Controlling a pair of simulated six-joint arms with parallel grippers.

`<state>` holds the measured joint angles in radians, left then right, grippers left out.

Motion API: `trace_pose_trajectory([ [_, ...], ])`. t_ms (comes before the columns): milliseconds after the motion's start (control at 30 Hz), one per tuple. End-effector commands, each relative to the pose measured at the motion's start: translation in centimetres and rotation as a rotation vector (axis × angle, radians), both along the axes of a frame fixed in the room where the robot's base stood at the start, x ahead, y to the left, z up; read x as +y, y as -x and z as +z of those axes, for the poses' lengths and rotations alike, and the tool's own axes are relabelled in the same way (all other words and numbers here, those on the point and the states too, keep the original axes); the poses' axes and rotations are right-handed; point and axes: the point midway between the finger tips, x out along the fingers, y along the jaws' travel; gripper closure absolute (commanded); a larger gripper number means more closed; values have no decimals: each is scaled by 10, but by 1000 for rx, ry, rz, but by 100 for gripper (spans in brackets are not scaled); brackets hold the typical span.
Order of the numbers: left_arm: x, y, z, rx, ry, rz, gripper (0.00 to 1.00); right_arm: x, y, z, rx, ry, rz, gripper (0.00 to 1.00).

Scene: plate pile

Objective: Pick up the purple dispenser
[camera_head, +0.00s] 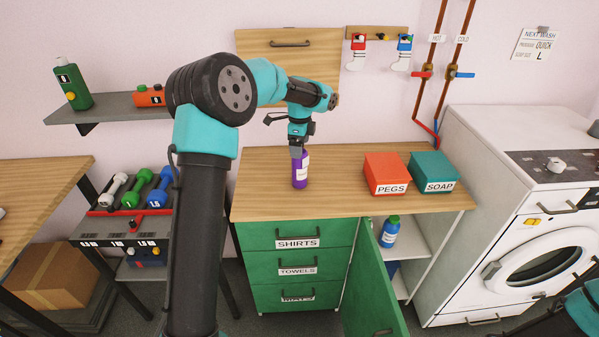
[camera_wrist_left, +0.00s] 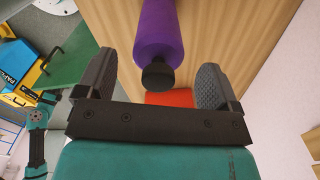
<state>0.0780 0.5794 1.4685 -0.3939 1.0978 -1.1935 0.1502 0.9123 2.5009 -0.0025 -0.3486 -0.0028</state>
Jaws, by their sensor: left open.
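The purple dispenser (camera_head: 300,170) stands upright on the wooden worktop, with a pale label on its side. In the left wrist view the purple dispenser (camera_wrist_left: 158,30) has a black top that points toward the gripper palm. My left gripper (camera_head: 298,151) is at the top of the dispenser and partly hides it. In the left wrist view my left gripper (camera_wrist_left: 155,80) is open, with a finger on each side of the black top and gaps between. My right gripper is out of view; part of my right arm shows at the lower right.
A red PEGS box (camera_head: 386,170) and a teal SOAP box (camera_head: 432,171) stand right of the dispenser on the worktop (camera_head: 345,200). A green cabinet door (camera_head: 372,285) hangs open below. A washing machine (camera_head: 530,215) stands at the right. The worktop's front left is clear.

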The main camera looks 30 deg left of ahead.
Motion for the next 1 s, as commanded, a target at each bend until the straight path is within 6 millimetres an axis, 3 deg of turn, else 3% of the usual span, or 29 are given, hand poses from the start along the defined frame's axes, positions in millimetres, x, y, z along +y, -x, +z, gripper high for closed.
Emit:
trace_pose_trajectory([
  [233, -1, 1, -31, 2, 0, 0, 14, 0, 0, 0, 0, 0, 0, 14],
  [767, -1, 1, -34, 1, 0, 0, 14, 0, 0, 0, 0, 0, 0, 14],
  [1000, -1, 1, -34, 1, 0, 0, 36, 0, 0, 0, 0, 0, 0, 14],
])
